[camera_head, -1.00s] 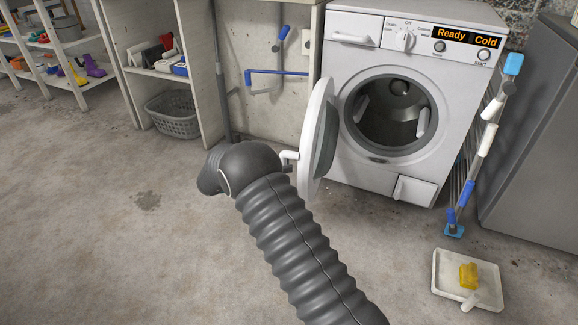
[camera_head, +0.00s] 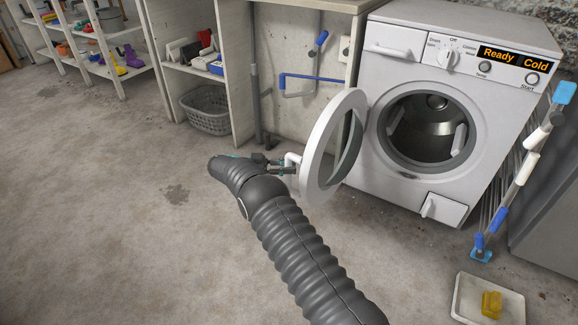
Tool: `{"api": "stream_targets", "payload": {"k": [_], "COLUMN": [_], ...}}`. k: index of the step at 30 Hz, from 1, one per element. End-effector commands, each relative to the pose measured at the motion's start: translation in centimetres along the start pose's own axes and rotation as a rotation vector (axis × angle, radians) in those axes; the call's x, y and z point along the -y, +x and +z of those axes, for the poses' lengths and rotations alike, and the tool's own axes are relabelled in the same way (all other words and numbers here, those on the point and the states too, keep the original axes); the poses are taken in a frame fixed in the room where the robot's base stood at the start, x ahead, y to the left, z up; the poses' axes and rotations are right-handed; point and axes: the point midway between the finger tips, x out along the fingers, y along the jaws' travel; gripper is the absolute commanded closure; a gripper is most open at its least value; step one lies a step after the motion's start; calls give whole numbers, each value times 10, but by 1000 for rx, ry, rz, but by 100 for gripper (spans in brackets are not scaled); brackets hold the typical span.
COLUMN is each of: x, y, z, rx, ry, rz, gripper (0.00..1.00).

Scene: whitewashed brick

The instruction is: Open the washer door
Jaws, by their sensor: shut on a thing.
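The white washer (camera_head: 455,70) stands at the right, its display reading "Ready" and "Cold". Its round door (camera_head: 318,135) is swung open to the left, standing out from the front. The drum opening (camera_head: 428,128) is exposed. My gripper (camera_head: 285,168) is shut on the white door handle (camera_head: 292,159) at the door's outer left edge. My grey ribbed arm reaches up to it from the bottom. The fingertips are small in this view and partly blend with the handle.
A grey laundry basket (camera_head: 206,110) sits under the shelf at the left of the washer. A folded drying rack (camera_head: 510,185) leans at the washer's right. A white tray (camera_head: 468,296) with a yellow item (camera_head: 491,304) lies on the floor. The floor at the left is clear.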

Motion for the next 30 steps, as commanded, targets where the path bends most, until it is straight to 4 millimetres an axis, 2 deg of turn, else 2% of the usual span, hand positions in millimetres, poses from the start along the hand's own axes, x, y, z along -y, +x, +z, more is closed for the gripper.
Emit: {"api": "stream_targets", "payload": {"k": [1, 14, 15, 18, 25, 30], "x": [3, 4, 4, 3, 1, 0], "y": [4, 3, 3, 2, -3, -14], "z": [-1, -1, -1, -1, 0, 6], "rx": [0, 1, 1, 2, 1, 11], "ry": [4, 4, 4, 4, 2, -12], "rz": [3, 2, 2, 2, -3, -37], "gripper": [100, 100, 74, 50, 50, 93]}}
